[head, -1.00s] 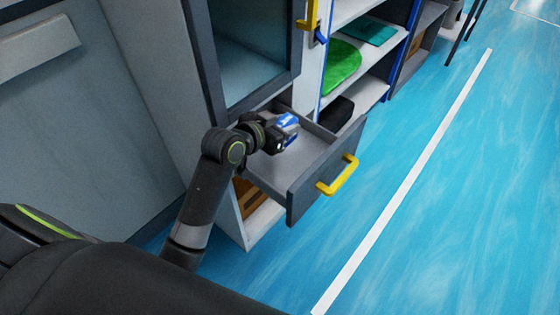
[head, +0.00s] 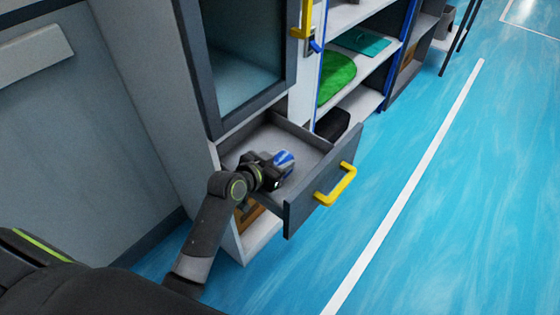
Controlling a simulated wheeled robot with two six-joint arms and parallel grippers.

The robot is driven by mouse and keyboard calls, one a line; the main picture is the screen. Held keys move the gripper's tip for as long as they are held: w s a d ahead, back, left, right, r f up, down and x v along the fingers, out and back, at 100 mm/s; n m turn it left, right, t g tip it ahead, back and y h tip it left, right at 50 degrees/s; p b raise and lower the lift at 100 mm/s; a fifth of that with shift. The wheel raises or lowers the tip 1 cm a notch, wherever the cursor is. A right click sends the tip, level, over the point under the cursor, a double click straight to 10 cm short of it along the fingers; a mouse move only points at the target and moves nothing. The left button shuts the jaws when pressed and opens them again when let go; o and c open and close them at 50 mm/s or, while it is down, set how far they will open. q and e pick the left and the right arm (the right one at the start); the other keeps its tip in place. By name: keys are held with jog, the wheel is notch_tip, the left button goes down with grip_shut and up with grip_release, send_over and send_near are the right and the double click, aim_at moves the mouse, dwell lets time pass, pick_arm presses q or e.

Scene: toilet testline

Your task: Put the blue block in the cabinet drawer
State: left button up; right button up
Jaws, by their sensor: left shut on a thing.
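The cabinet drawer (head: 315,180) is pulled out, with a grey front and a yellow handle (head: 335,186). My left arm comes in from the lower left, and my left gripper (head: 280,166) is over the left part of the drawer's inside. It is shut on the blue block (head: 284,158), of which only a small blue part shows. The fingers hide the rest. I cannot tell whether the block touches the drawer floor. My right gripper is not in view.
Above the drawer is a cabinet compartment with a dark frame (head: 212,70). Open shelves to the right hold a green round item (head: 336,78), a teal item (head: 362,42) and a black item (head: 332,124). The blue floor (head: 450,200) at right is clear.

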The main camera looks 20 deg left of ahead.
pick_arm(q)
jog(key=shift+f, duration=0.1)
jog(key=o, duration=1.1)
jog(key=v, duration=1.2)
jog(key=shift+r+p, duration=0.2)
jog(key=shift+p, duration=0.25)
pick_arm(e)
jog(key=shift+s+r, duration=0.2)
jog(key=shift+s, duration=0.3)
